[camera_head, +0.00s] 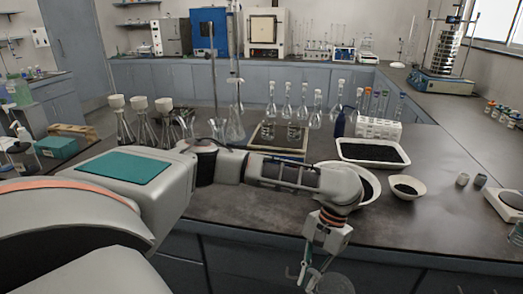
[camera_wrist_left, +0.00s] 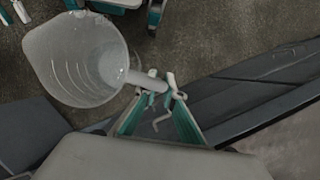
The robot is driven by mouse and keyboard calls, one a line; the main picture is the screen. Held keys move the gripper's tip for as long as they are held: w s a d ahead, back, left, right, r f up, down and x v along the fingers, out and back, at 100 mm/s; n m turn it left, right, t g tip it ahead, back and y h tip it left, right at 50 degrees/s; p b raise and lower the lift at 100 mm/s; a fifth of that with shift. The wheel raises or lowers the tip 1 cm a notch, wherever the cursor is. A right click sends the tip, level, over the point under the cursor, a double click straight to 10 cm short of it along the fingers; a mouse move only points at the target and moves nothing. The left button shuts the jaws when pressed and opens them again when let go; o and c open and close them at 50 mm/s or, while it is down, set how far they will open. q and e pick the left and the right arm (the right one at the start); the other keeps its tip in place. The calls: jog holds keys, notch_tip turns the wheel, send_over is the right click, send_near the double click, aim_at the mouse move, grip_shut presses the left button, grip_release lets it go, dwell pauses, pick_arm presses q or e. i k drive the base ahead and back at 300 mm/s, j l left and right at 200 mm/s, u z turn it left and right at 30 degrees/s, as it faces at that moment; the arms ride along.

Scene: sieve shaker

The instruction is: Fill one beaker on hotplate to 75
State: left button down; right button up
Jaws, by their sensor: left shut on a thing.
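My left gripper (camera_head: 312,262) is low in front of the bench's front edge in the head view. It is shut on the handle of a clear jug (camera_head: 332,284), which is partly cut off by the frame's bottom. In the left wrist view the translucent jug (camera_wrist_left: 75,62) has its mouth towards the camera, and the fingers (camera_wrist_left: 163,95) close on its handle. The hotplate (camera_head: 283,152) stands mid-bench. Two clear beakers (camera_head: 268,132) (camera_head: 294,133) stand on it; I cannot read their liquid levels.
Volumetric flasks (camera_head: 317,112) stand behind the hotplate and flasks (camera_head: 145,132) to its left. A white tray of dark grains (camera_head: 372,142), a bowl (camera_head: 405,190) and a white tube rack (camera_head: 378,131) are at right. Clear bench shows in front of the hotplate.

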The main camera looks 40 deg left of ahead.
aim_at(267, 126)
jog(key=k+j, duration=0.15)
jog(key=j, duration=0.25)
jog(key=k+j, duration=0.15)
jog(key=j, duration=0.25)
jog(key=k+j, duration=0.15)
jog(key=j, duration=0.25)
jog(key=i+z, duration=0.05)
